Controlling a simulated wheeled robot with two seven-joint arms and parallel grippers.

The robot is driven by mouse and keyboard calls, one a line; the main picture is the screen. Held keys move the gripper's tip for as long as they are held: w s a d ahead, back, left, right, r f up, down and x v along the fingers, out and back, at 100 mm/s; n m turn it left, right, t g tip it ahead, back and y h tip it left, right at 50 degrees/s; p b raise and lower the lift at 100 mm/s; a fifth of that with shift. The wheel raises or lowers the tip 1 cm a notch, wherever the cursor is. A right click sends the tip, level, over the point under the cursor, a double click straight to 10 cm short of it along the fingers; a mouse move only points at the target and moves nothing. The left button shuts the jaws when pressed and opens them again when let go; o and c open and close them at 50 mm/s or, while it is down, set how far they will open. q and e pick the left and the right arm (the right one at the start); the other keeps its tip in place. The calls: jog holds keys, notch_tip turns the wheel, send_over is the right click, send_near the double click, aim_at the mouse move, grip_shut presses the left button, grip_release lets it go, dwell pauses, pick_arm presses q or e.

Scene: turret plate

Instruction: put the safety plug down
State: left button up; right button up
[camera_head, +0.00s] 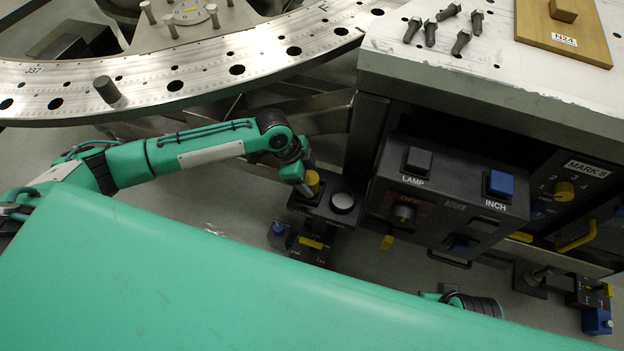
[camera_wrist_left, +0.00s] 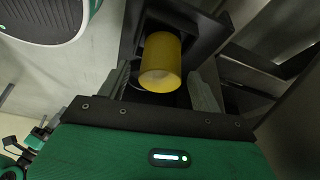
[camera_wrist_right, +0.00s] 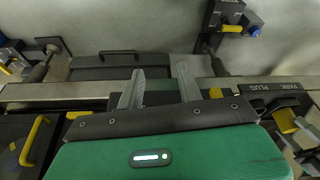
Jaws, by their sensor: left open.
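A yellow cylinder, which looks like the safety plug (camera_head: 313,181), stands in a black holder at the left of the dark control box. In the left wrist view the yellow plug (camera_wrist_left: 160,62) sits between the two fingers, with a visible gap on each side. My left gripper (camera_head: 304,187) is open around it and does not grip it. My right gripper (camera_wrist_right: 160,75) has its fingers apart with nothing between them. In the head view it is hidden behind the green surface.
The control box (camera_head: 450,190) carries LAMP and INCH buttons. A pale round knob (camera_head: 342,202) stands close beside the plug. The perforated turret ring (camera_head: 200,70) lies at the upper left. Several bolts (camera_head: 460,42) lie on the bench top. A green surface (camera_head: 220,280) fills the foreground.

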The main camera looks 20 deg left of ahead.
pick_arm(q)
jog(key=w+p+v, duration=0.1)
jog(key=v, duration=0.7)
jog(key=s+d+f+n+t, duration=0.2)
jog(key=s+d+f+n, duration=0.3)
jog(key=s+d, duration=0.3)
jog(key=s+a+f+n+y, duration=0.2)
jog(key=s+a+f+n, duration=0.2)
jog(key=s+a, duration=0.1)
jog(key=s+a+f+n+y, duration=0.2)
jog(key=s+a+f+n, duration=0.2)
jog(key=s, duration=0.4)
jog(key=shift+a+n, duration=0.6)
jog(key=shift+a, duration=0.15)
pick_arm(e)
notch_tip(320, 180, down, 3)
jog(key=shift+a+f, duration=0.1)
jog(key=shift+f, duration=0.05)
pick_arm(q)
jog(key=shift+s+f, duration=0.1)
pick_arm(e)
jog(key=shift+w, duration=0.1)
